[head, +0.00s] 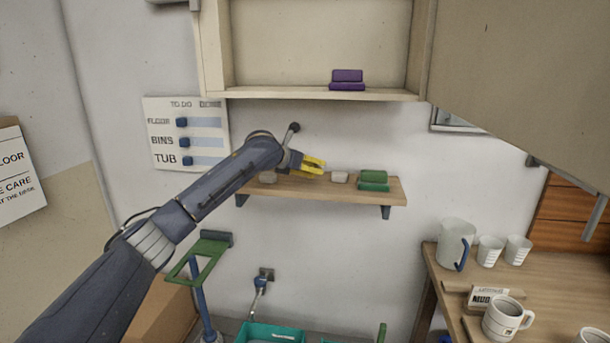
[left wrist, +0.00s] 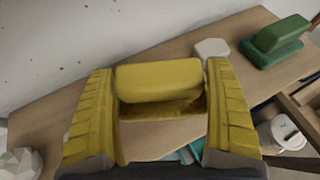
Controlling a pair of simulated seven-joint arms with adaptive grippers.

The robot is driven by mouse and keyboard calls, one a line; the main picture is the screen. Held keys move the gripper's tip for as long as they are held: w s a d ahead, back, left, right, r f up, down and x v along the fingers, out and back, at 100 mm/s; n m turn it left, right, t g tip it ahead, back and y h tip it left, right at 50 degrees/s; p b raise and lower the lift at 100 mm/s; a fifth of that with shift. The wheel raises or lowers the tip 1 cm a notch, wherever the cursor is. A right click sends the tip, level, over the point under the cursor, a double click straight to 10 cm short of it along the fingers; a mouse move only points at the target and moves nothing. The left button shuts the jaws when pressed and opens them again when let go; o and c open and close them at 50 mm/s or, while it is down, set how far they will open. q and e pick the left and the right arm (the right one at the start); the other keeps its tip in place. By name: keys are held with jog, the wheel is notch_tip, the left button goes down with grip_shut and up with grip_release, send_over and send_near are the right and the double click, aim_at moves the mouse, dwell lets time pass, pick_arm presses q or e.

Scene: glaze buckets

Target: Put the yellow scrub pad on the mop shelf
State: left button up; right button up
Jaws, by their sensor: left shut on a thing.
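My left gripper (head: 312,166) is shut on the yellow scrub pad (left wrist: 158,80). The pad sits between the yellow fingers in the left wrist view; in the head view it is hard to tell from them. The gripper and pad are over the wooden wall shelf (head: 310,191), near its middle; I cannot tell whether the pad touches the board. No label shows which shelf is the mop shelf. My right gripper is not in view.
A green pad (head: 373,177) and a small white block (head: 339,177) sit on the shelf's right half. A pale lump (head: 268,177) is at its left. A purple pad (head: 347,78) is in the open cabinet above. Mugs stand on the right-hand table (head: 470,277).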

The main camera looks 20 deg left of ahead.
pick_arm(q)
notch_tip(320, 180, down, 3)
jog(key=shift+f, duration=0.1)
jog(key=shift+w+f, duration=0.15)
jog(key=shift+w, duration=0.05)
jog(key=shift+f, duration=0.2)
jog(key=o, duration=1)
jog(key=shift+r, duration=0.1)
